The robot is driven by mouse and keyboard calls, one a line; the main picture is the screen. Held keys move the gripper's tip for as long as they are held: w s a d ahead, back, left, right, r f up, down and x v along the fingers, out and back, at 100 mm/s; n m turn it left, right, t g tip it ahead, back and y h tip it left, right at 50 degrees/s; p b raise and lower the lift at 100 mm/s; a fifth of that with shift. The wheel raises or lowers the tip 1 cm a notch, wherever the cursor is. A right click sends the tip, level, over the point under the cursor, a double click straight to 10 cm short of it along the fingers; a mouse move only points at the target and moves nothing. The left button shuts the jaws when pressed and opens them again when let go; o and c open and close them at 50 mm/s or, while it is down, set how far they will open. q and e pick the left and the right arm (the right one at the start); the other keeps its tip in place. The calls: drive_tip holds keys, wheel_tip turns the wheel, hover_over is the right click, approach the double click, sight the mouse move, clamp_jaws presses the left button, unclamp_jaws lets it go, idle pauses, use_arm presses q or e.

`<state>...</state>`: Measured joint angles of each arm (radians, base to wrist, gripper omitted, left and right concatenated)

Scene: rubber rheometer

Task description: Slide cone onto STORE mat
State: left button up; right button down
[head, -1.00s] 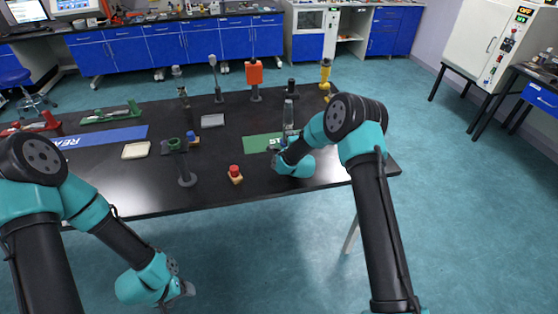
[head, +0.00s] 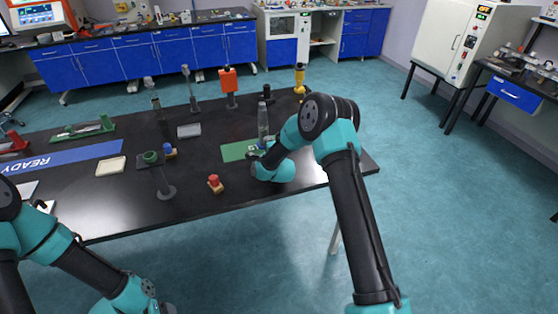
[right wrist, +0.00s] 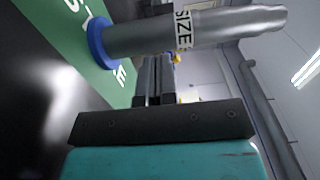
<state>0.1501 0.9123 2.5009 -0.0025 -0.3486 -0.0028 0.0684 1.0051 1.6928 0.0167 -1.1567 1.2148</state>
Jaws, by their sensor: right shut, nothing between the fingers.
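The cone is a grey, tapered piece with a blue base ring and a white SIZE label. It stands upright on the green STORE mat (head: 233,152) in the head view, where the cone (head: 262,121) is partly hidden by my right arm. In the right wrist view the cone (right wrist: 150,38) is beside the fingers, with its blue ring over the lettering of the mat (right wrist: 60,22). My right gripper (right wrist: 153,82) is shut and empty, low beside the cone; I cannot tell whether it touches. My left gripper (head: 158,305) is at the bottom edge, off the table, its fingers unclear.
A red button on a wooden base (head: 215,183) and a stand with a green ring (head: 151,158) are left of the mat. A blue READY mat (head: 65,157) lies further left. Several upright stands line the back, including an orange one (head: 228,80).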

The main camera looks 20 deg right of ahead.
drive_tip(key=s, duration=0.7)
drive_tip(key=s+a, duration=0.1)
drive_tip(key=s, duration=0.3)
drive_tip(key=shift+s, duration=0.1)
